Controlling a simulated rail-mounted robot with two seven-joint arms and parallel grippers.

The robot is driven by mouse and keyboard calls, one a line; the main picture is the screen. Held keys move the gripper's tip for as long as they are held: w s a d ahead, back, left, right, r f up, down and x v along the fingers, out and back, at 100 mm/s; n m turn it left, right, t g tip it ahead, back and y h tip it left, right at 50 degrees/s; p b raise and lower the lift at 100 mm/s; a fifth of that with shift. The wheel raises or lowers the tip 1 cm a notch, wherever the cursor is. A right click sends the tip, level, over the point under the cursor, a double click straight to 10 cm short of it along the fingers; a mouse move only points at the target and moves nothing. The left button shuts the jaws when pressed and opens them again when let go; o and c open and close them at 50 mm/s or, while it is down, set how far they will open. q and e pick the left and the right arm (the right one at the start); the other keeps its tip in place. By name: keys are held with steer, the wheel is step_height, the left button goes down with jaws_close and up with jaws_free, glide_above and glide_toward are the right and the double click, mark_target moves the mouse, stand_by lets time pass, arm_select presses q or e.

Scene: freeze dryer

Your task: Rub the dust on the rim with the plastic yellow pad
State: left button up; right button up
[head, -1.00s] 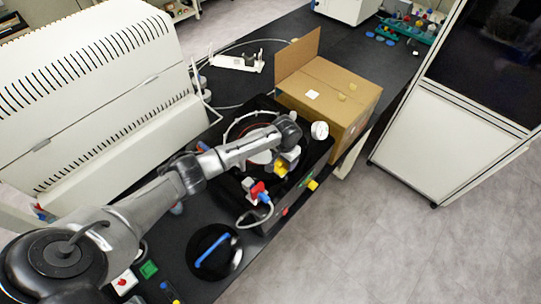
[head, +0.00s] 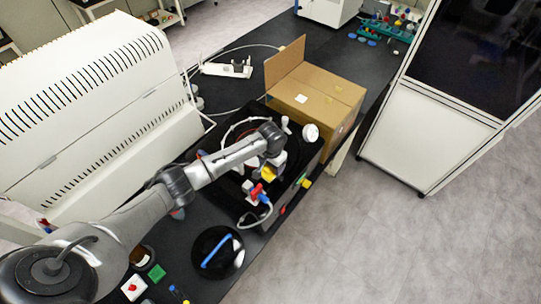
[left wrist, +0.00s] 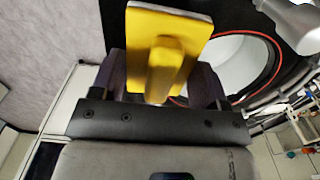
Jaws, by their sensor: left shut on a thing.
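The yellow pad (left wrist: 167,42) is held in my left gripper (left wrist: 165,85), its flat plate facing away from the fingers. In the head view a small yellow part of the pad (head: 269,173) shows below my left gripper (head: 272,165), over the black freeze dryer top (head: 230,185). The round rim (left wrist: 274,62), with a red-orange ring around a pale opening, lies beyond the pad in the left wrist view. In the head view my arm hides much of the rim. I cannot make out dust or tell whether the pad touches the rim. My right gripper does not show.
An open cardboard box (head: 318,95) stands directly behind the dryer. A white valve knob (head: 310,132) and a red-blue hose fitting (head: 257,192) stick up near the rim. A black round lid (head: 215,252) with a blue handle lies in front. A large white machine (head: 85,110) stands left.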

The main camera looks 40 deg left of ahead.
arm_select(q)
steer(key=shift+r, duration=1.9)
